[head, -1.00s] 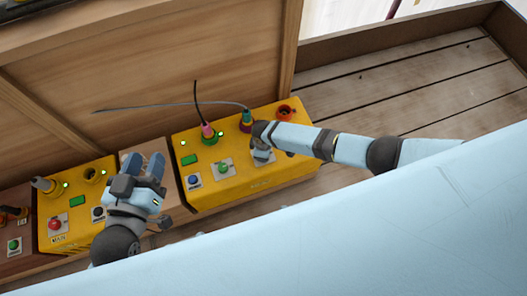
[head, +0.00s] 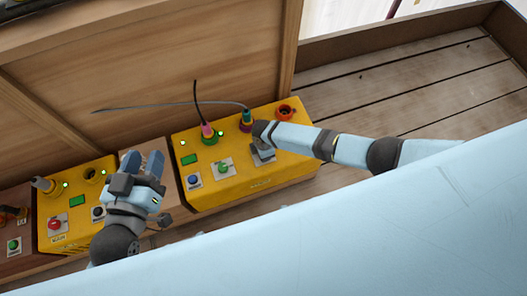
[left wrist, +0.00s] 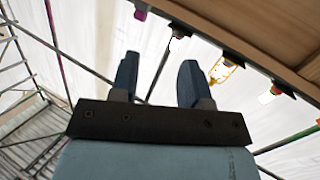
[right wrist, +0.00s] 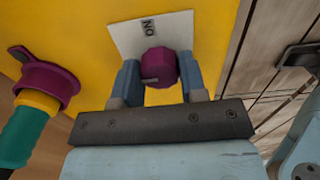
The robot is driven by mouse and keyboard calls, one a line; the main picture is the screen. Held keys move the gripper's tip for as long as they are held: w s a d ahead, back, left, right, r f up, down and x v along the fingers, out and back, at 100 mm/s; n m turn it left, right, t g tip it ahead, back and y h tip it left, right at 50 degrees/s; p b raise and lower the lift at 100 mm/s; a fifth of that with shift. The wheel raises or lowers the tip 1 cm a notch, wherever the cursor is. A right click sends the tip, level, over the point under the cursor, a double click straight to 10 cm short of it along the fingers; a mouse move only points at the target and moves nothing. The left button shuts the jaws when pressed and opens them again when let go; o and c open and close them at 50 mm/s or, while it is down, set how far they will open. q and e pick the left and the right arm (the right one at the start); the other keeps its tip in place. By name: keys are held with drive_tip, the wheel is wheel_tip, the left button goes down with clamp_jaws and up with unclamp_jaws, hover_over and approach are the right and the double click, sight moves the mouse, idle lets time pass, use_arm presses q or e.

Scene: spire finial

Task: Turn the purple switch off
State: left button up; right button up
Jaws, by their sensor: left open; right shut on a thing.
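The purple switch (right wrist: 160,67) is a round knob on a white plate (right wrist: 125,36) marked ON, on the face of a yellow box (right wrist: 88,14). In the right wrist view the knob sits between the two blue fingers of my right gripper (right wrist: 160,85), which is shut on it. In the head view my right gripper (head: 263,151) is over the right part of the yellow box and hides the knob. My left gripper (head: 143,160) is open and empty, above the gap between the two yellow boxes. It points upward in its own wrist view (left wrist: 155,80).
A green plug (head: 247,114) in a purple socket and a pink plug (head: 207,129) with cables stand behind the switch. A second yellow box (head: 78,216) stands at left.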

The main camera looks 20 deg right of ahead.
idle(0.3)
drive_tip(key=o, duration=0.9)
use_arm(q)
drive_tip(key=shift+f, duration=0.1)
use_arm(e)
drive_tip(key=shift+r, duration=0.25)
wheel_tip(320, 180, up, 9)
drive_tip(key=p, duration=0.4)
drive_tip(key=shift+f, duration=0.15)
use_arm(q)
drive_tip(key=s+a+f+g+y+p, duration=0.1)
drive_tip(key=s+a+f+g+y, duration=0.1)
drive_tip(key=f, duration=0.4)
drive_tip(key=shift+s+a+g+y+p, duration=0.25)
drive_tip(key=shift+a+g+y+p, duration=0.15)
drive_tip(key=shift+a+g, duration=0.35)
use_arm(e)
drive_tip(key=shift+r, duration=2.3)
use_arm(q)
drive_tip(key=shift+r, duration=0.1)
use_arm(e)
drive_tip(key=shift+r, duration=0.1)
